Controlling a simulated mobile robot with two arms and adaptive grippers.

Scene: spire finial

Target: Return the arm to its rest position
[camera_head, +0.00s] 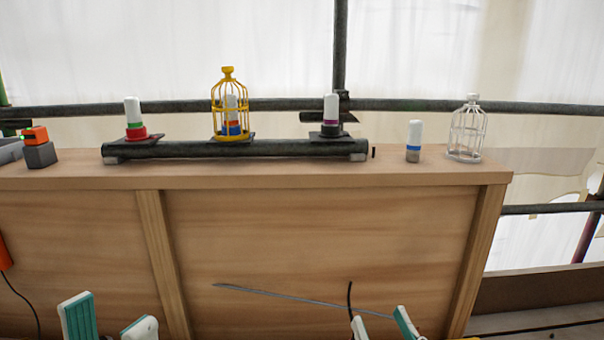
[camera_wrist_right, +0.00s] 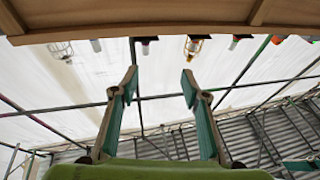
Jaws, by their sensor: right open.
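My right gripper (camera_head: 381,320) shows at the bottom of the head view, in front of the bench's wooden front panel and below its top. Its two fingers stand apart with nothing between them. In the right wrist view the gripper (camera_wrist_right: 159,82) is open and empty, its teal-backed fingers spread, with the bench edge beyond the tips. My left gripper (camera_head: 109,321) is at the bottom left of the head view, its two fingertips apart and nothing seen between them. Most of both arms is out of the head view.
The wooden bench (camera_head: 430,178) carries a dark rail (camera_head: 230,150), a yellow cage (camera_head: 229,90), white-topped cylinders, a white cage (camera_head: 467,130) and an orange-and-grey block (camera_head: 38,146). A thin grey rod (camera_head: 290,298) crosses low before the panel. Scaffold poles stand behind.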

